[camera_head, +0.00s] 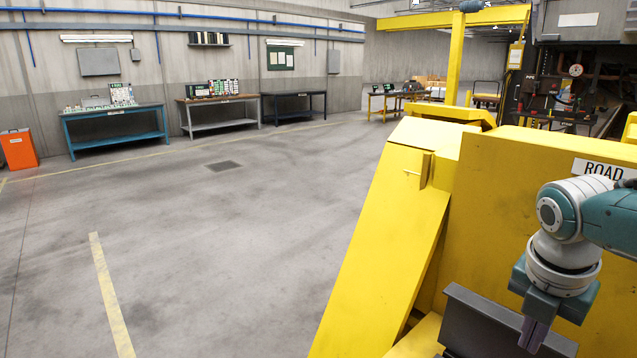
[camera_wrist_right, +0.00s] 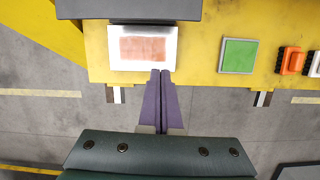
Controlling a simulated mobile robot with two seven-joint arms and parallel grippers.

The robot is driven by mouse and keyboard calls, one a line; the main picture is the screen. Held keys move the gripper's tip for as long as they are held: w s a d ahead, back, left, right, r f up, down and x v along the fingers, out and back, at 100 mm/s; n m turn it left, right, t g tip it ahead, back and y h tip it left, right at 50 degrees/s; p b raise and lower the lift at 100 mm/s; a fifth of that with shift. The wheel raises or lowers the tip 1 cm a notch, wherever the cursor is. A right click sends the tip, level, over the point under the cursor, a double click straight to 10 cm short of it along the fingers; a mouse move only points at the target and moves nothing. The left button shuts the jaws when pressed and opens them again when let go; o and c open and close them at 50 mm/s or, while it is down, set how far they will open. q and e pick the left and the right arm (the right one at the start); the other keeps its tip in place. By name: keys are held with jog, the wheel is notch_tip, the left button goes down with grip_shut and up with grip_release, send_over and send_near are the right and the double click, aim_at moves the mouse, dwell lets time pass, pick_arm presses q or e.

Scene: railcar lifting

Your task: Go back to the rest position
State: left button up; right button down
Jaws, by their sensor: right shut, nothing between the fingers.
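My right gripper (camera_head: 533,337) hangs down at the lower right of the head view, in front of the yellow machine (camera_head: 520,200) and beside a dark grey steel beam (camera_head: 490,325). In the right wrist view my right gripper (camera_wrist_right: 160,73) is shut and empty, its two purple fingers side by side. Their tips overlap the lower edge of a white plate with a copper-coloured patch (camera_wrist_right: 145,48); I cannot tell whether they touch it. My left gripper is not in view.
In the right wrist view a green square (camera_wrist_right: 238,55) and an orange block (camera_wrist_right: 290,60) are on the yellow surface. Blue (camera_head: 115,128), grey (camera_head: 217,112) and black (camera_head: 293,104) workbenches stand along the wall, with an orange cabinet (camera_head: 18,149). The concrete floor at left is clear.

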jog(key=s+a+f+m+t+y, duration=0.1)
jog(key=s+a+f+m, duration=0.1)
jog(key=s+a+m, duration=0.35)
jog(key=s+a+f+m, duration=0.1)
jog(key=s+a+m, duration=0.2)
jog(key=s+m, duration=0.45)
jog(key=s+a+r+m+y, duration=0.1)
jog(key=s+r+m, duration=0.35)
jog(key=s, duration=0.25)
jog(key=s+a+r+m, duration=0.1)
jog(key=s+r+m, duration=0.3)
jog(key=s+m, duration=0.25)
pick_arm(q)
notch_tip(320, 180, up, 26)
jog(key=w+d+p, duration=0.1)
jog(key=p, duration=2.4)
jog(key=shift+p, duration=0.4)
pick_arm(e)
jog(key=w+v, duration=0.3)
jog(key=v, duration=0.9)
jog(key=w+r+v, duration=0.1)
jog(key=w+v, duration=0.2)
jog(key=v, duration=0.9)
jog(key=shift+w+r+n+t, duration=0.15)
jog(key=shift+r+n+t, duration=0.2)
jog(key=shift+n+t, duration=0.05)
